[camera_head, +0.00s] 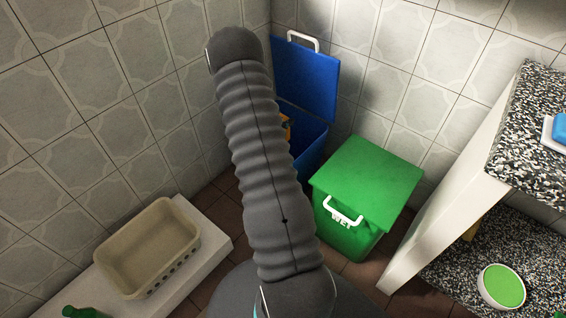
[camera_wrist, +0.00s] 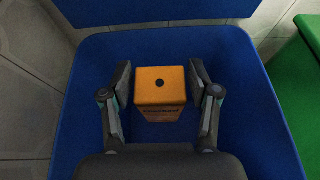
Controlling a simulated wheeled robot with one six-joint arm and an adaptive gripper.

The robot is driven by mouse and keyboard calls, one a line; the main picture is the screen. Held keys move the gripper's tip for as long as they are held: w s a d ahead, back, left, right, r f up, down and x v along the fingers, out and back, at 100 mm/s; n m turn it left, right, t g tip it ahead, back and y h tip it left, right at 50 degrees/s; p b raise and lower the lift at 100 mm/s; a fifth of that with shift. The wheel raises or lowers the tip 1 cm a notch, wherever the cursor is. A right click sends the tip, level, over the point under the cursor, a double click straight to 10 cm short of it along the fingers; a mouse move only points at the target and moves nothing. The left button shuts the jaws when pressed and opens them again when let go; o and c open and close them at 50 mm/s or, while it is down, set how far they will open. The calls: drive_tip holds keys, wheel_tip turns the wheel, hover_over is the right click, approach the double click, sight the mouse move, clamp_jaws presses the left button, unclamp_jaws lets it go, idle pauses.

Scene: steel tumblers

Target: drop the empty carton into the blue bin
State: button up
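The carton (camera_wrist: 160,87) is an orange box with a dark round spot on its top face. In the wrist view it sits between the two fingers of my gripper (camera_wrist: 160,68), with a narrow gap on each side, so the fingers look open around it. The blue bin (camera_wrist: 262,120) surrounds the carton and fingers in that view. In the head view the blue bin (camera_head: 312,150) stands in the corner with its lid (camera_head: 305,78) raised. A bit of the orange carton (camera_head: 286,127) shows at its opening beside my arm. My arm hides the gripper there. The carton's exact depth is unclear.
A green bin (camera_head: 366,180) with a closed lid and white handle stands right of the blue bin. A beige basket (camera_head: 150,250) sits on a white ledge at left. A speckled counter (camera_head: 535,130) with a lower shelf is at right, holding a green-topped bowl (camera_head: 502,287).

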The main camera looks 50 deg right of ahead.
drive_tip(key=shift+o, duration=0.4)
drive_tip(key=v, duration=1.2)
drive_tip(key=shift+w, duration=0.1)
drive_tip(key=s+a+f+m+g, duration=0.1)
drive_tip(key=s, duration=0.1)
drive_tip(key=s+m+g+y, duration=0.1)
drive_tip(key=s+m, duration=0.1)
drive_tip(key=s, duration=0.1)
drive_tip(key=s+a+f+m+g+y, duration=0.1)
drive_tip(key=s+m, duration=0.1)
drive_tip(key=shift+s+a+f+g, duration=0.15)
drive_tip(key=shift+a+f+g, duration=0.2)
drive_tip(key=shift+a+g, duration=0.05)
drive_tip(key=s+a+r+m+t+y, duration=0.3)
drive_tip(key=s+a+r+m, duration=0.1)
drive_tip(key=a+r, duration=0.5)
drive_tip(key=s+a+r+m+t+y, duration=0.2)
drive_tip(key=s+a+r+m+y, duration=0.2)
drive_tip(key=a+r, duration=0.6)
drive_tip(key=s+a+r+m+t+y, duration=0.3)
drive_tip(key=s+a+r+m+y, duration=0.1)
drive_tip(key=s+a+r, duration=0.4)
drive_tip(key=a+r+m, duration=0.1)
drive_tip(key=a+r, duration=0.1)
drive_tip(key=a, duration=0.2)
drive_tip(key=shift+m+t, duration=0.3)
